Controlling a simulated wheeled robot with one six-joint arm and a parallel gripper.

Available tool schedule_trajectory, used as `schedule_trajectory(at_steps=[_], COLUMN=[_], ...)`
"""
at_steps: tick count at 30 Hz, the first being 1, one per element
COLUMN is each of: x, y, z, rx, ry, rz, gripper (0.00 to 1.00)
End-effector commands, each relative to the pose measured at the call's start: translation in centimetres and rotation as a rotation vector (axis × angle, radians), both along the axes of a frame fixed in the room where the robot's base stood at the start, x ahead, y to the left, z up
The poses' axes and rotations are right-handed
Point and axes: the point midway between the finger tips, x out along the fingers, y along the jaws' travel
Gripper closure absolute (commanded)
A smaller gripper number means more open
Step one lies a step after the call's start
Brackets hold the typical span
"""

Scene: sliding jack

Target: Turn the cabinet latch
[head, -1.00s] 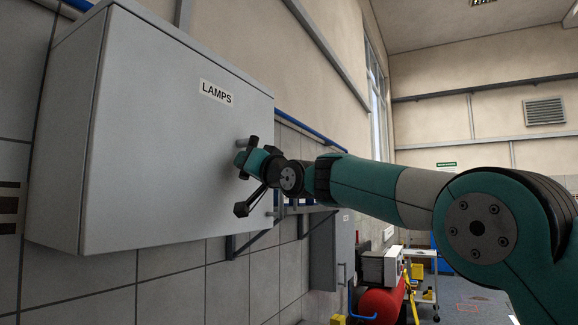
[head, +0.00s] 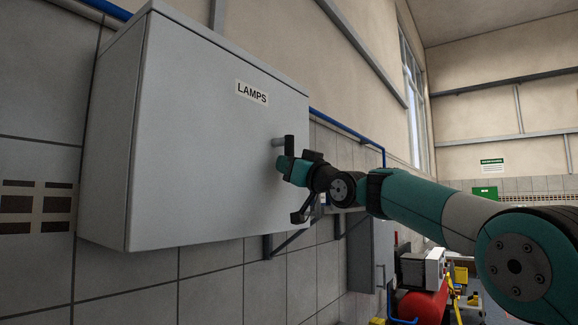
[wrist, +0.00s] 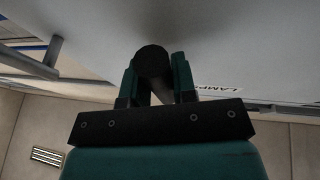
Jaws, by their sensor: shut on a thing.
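The grey cabinet (head: 205,150) hangs on the wall at the left in the head view and bears the label LAMPS (head: 251,92). My gripper (head: 287,154) is at the latch. In the wrist view, my gripper (wrist: 156,78) has a finger on each side of the latch's dark round end (wrist: 152,59) and is shut on it. The fingers hide part of the latch in the head view. The cabinet door looks closed.
A grey bar handle (wrist: 42,60) stands off the surface at the left of the wrist view. In the head view, a smaller grey box (head: 370,250) is on the wall beyond, with a red tank (head: 422,304) below right.

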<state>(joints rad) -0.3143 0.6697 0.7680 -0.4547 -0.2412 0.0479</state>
Motion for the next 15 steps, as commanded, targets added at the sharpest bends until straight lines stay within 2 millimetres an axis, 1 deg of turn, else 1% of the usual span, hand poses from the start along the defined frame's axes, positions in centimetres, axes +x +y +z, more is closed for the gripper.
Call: schedule_trajectory(at_steps=[5,6,8,9,15], x=[0.04,0.04,0.05,0.05,0.04], y=[-0.11,-0.11,-0.12,-0.12,-0.12], z=[0.05,0.06,0.06,0.06,0.04], rx=[-0.003,-0.002,-0.002,-0.002,-0.001], ry=[-0.005,-0.005,-0.004,-0.004,-0.003], rz=[-0.004,-0.005,-0.005,-0.005,-0.003], gripper=[1.00,0.68,0.54,0.50,0.50])
